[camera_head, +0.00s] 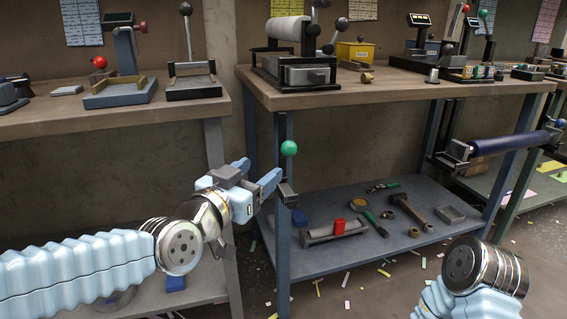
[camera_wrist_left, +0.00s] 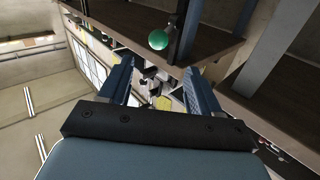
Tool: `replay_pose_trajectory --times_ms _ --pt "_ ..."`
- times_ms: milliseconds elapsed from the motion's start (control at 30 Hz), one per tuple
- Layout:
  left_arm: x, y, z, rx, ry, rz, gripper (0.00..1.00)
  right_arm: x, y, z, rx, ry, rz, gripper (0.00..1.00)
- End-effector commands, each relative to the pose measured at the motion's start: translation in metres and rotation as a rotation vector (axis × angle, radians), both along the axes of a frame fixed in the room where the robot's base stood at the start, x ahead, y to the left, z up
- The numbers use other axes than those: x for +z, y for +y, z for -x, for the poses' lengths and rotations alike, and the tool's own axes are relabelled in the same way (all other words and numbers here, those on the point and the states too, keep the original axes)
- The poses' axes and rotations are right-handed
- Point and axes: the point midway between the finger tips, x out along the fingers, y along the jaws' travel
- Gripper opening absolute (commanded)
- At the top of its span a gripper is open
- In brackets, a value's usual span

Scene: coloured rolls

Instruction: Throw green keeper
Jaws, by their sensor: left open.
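The green keeper shows as a green ball knob (camera_head: 289,148) standing up over a dark bracket (camera_head: 288,195) by the front left leg of the middle bench. My left gripper (camera_head: 257,172) is open, with its two fingers pointing toward the bracket, just left of and below the green ball. In the left wrist view the green ball (camera_wrist_left: 158,40) shows beyond the open fingertips (camera_wrist_left: 158,68), roughly centred between them. The jaws look empty. I cannot tell whether a finger touches the keeper. My right arm shows at lower right, but its gripper is out of view.
The bench top (camera_head: 350,98) overhangs just above the keeper, and a blue leg (camera_head: 283,240) stands beside it. A dark blue roll (camera_head: 508,143) spans brackets at the right. Paper scraps litter the floor.

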Motion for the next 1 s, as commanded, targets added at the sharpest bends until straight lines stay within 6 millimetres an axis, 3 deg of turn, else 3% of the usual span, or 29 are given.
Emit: replay_pose_trajectory --times_ms 500,700,1000 --pt "0.0 -0.052 -0.095 -0.005 0.0 -0.008 0.63 0.003 0.0 0.0 0.0 0.0 0.0 0.43" --pt "0.0 -0.06 -0.11 -0.005 -0.002 -0.008 0.63 0.003 0.0 0.0 0.0 0.001 -0.001 0.43" --pt "0.0 -0.061 -0.111 -0.005 -0.001 -0.009 0.62 0.003 0.0 0.0 0.0 0.001 0.0 0.43"
